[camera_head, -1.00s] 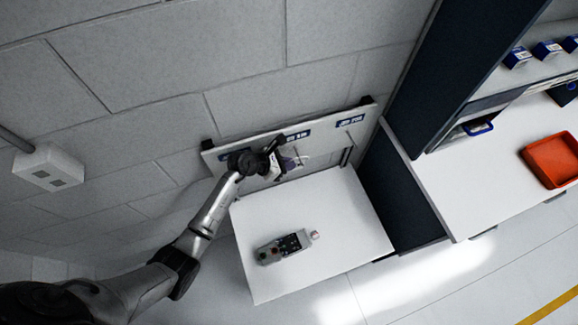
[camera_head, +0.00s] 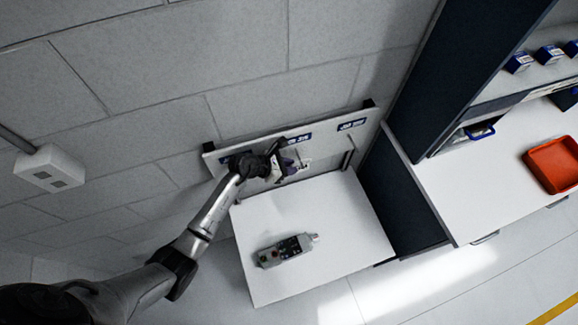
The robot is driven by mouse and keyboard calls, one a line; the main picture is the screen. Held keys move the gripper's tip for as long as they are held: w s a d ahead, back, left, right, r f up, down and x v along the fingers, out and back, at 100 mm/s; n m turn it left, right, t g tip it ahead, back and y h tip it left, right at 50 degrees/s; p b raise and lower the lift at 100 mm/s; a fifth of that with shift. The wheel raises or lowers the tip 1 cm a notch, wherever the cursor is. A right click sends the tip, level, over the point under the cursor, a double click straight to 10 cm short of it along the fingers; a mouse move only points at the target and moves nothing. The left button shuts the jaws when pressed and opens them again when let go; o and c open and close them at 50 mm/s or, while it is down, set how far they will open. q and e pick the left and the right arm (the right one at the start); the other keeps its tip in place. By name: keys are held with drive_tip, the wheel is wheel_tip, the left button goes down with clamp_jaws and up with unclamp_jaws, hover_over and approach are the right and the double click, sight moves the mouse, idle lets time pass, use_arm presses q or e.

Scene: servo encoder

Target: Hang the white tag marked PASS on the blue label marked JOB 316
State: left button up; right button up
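My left gripper (camera_head: 279,164) is at the white board (camera_head: 327,136) on the wall, near its lower middle. Something small, white and purple, shows at its fingertips; I cannot read PASS on it or tell whether the fingers are shut. Blue labels run along the board: one at the right (camera_head: 352,125), one in the middle (camera_head: 298,139) just above the gripper, and one at the left mostly hidden by the gripper. Their print is too small to read surely, so I cannot tell which is JOB 316. My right gripper is not in view.
A white table (camera_head: 345,215) stands under the board with a grey handheld device (camera_head: 285,250) on it. To the right are a dark cabinet side (camera_head: 400,200), a white counter and an orange bin (camera_head: 553,163). A white wall box (camera_head: 48,168) is at the left.

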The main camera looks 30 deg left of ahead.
use_arm(q)
drive_tip(key=shift+o, duration=1)
drive_tip(key=shift+r, duration=0.1)
drive_tip(key=s+d+r+p, duration=0.1)
drive_tip(key=s+d+r, duration=0.1)
drive_tip(key=d+r, duration=0.8)
drive_tip(key=shift+d+r, duration=0.4)
drive_tip(key=shift+d, duration=0.35)
